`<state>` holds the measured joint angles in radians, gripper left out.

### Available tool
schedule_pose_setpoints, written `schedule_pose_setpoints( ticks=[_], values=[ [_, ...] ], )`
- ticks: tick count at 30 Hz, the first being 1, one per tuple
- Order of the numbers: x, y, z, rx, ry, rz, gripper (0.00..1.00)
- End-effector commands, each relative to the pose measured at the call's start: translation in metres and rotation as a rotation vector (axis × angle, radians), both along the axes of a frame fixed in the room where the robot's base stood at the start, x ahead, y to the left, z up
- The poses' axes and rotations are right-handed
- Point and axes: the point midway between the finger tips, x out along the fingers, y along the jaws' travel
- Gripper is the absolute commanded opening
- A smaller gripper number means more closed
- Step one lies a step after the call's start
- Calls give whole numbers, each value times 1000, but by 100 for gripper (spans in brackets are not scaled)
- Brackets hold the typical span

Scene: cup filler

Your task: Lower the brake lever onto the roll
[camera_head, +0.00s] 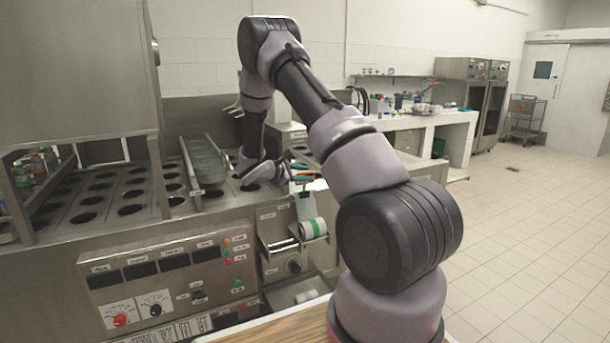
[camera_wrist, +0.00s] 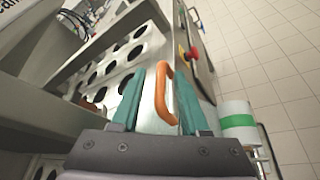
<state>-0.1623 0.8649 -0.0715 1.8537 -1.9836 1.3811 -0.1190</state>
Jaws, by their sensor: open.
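An orange handle (camera_wrist: 164,95), which looks like the brake lever's grip, stands between the two teal fingers of my gripper (camera_wrist: 155,84) in the wrist view. The fingers are open, one on each side of it. I cannot tell if either touches it. In the head view my gripper (camera_head: 303,172) is above the front edge of the machine, with the handle mostly hidden. The white roll with a green band (camera_head: 313,229) sits just below my gripper on the machine's front. It also shows at lower right in the wrist view (camera_wrist: 238,126).
The steel filling machine (camera_head: 110,215) has rows of round holes and a front panel with knobs and buttons. A metal rail (camera_head: 188,165) runs along its top, left of my gripper. A red button (camera_wrist: 188,53) shows beyond the handle. Tiled floor on the right is clear.

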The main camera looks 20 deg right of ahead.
Motion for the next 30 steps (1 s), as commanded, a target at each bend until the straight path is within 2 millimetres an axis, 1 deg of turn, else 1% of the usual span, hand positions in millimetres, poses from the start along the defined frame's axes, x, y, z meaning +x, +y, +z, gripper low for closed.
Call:
schedule_pose_setpoints(
  ticks=[3, 9, 11, 12, 13, 30],
  values=[
    [1, -3, -1, 1, 0, -1, 45],
    [1, -3, -1, 1, 0, -1, 45],
    [1, -3, -1, 1, 0, -1, 22],
    [1, -3, -1, 1, 0, -1, 6],
    [1, -3, -1, 1, 0, -1, 0],
    [0, -4, -1, -2, 1, -1, 0]
  ],
)
